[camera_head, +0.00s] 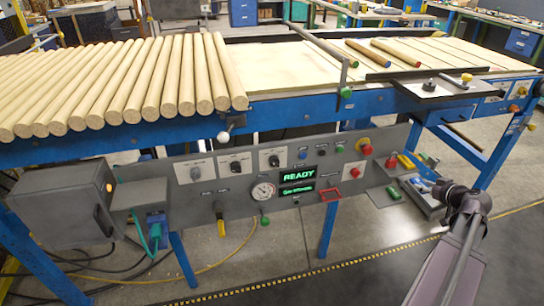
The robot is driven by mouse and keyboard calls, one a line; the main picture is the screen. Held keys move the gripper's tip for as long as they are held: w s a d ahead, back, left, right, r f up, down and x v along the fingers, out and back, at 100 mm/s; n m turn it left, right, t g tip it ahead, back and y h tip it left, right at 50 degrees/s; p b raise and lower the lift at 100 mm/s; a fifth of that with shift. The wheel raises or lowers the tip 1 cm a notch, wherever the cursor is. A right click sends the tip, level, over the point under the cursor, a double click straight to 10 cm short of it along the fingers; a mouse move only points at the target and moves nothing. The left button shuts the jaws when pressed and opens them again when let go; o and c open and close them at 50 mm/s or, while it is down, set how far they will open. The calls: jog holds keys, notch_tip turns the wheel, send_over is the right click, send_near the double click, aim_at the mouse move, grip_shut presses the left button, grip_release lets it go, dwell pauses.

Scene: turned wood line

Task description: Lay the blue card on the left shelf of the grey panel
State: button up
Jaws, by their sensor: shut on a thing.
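The grey panel (230,203) hangs along the front of the blue line frame. I cannot tell for sure whether this is the left shelf. My gripper (453,191) is at the right, just off the panel's right end, beside a grey tray (432,210). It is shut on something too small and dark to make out. I cannot pick out the blue card; small blue bits show in the tray beside my gripper.
Knobs, a gauge (263,191), a lit READY display (298,175) and a red button (364,146) stick out of the panel. Wooden rods (150,85) lie above. Floor in front is clear; cables lie at left.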

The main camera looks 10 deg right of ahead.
notch_tip(320, 180, up, 42)
jog(key=p, duration=4)
jog(key=shift+p, duration=0.3)
jog(key=shift+f, duration=0.1)
